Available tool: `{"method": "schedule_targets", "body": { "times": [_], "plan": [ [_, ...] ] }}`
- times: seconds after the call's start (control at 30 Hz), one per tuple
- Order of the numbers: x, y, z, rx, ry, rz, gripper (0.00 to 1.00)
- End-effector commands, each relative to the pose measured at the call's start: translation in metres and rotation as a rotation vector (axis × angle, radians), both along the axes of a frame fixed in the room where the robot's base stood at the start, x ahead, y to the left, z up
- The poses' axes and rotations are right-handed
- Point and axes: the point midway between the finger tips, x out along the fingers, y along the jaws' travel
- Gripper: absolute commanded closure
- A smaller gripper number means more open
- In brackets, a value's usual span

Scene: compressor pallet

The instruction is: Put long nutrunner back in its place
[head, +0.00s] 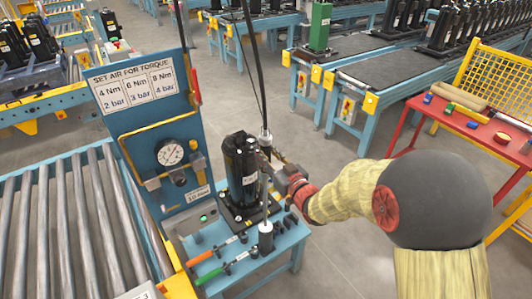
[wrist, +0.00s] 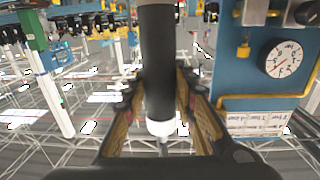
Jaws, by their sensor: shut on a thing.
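The long nutrunner (head: 265,143) hangs upright from a dark hose beside the black compressor, in the head view. My gripper (head: 272,168) reaches in from the right and is shut on the nutrunner. In the wrist view, the nutrunner's dark body (wrist: 157,70) with a white end lies between the fingers of my gripper (wrist: 160,105). The fingers partly hide the tool in the head view.
The black compressor (head: 240,170) stands close left of the nutrunner on the blue table (head: 225,262). Orange and green handled tools (head: 211,274) lie at its front. A blue panel with a gauge (head: 170,153) rises behind left. A red table (head: 480,132) stands at right.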

Motion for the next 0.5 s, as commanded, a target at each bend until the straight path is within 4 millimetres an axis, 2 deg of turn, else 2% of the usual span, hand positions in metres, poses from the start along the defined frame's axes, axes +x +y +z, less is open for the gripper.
{"method": "schedule_targets", "body": {
  "times": [0.47,0.5],
  "plan": [
    [0.0012,0.0001,-0.0028,0.003,-0.009,0.000,1.00],
    [0.0012,0.0002,-0.0026,0.003,-0.009,0.000,0.72]
  ]
}}
